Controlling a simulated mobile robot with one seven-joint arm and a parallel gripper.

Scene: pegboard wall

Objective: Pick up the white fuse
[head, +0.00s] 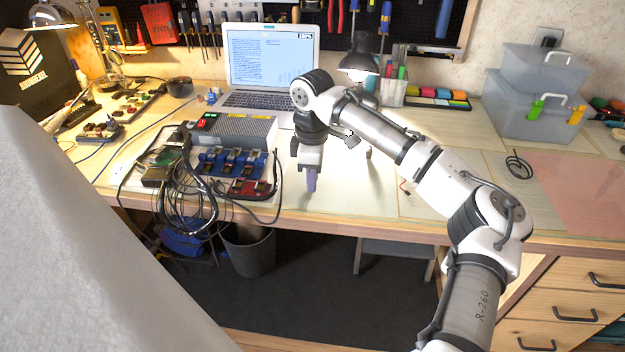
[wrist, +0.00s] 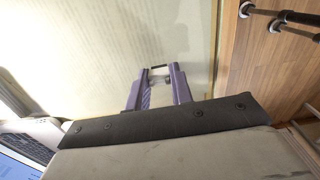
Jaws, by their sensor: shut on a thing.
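My gripper (head: 311,182) points down over the front part of the workbench, just right of the row of blue holders. In the wrist view, my gripper's purple fingers (wrist: 160,75) are close together, shut on a small pale piece with dark parts, which I take to be the white fuse (wrist: 159,76). It sits between the fingertips, and its details are too small to make out. In the head view the fuse is hidden by the fingers. The pale mat lies below the fingertips; I cannot tell the exact gap.
A grey power box (head: 236,128), blue holders (head: 232,162) and a tangle of black cables (head: 188,200) lie left of my gripper. A laptop (head: 270,60) and black lamp (head: 358,58) stand behind. The mat to the right is mostly clear.

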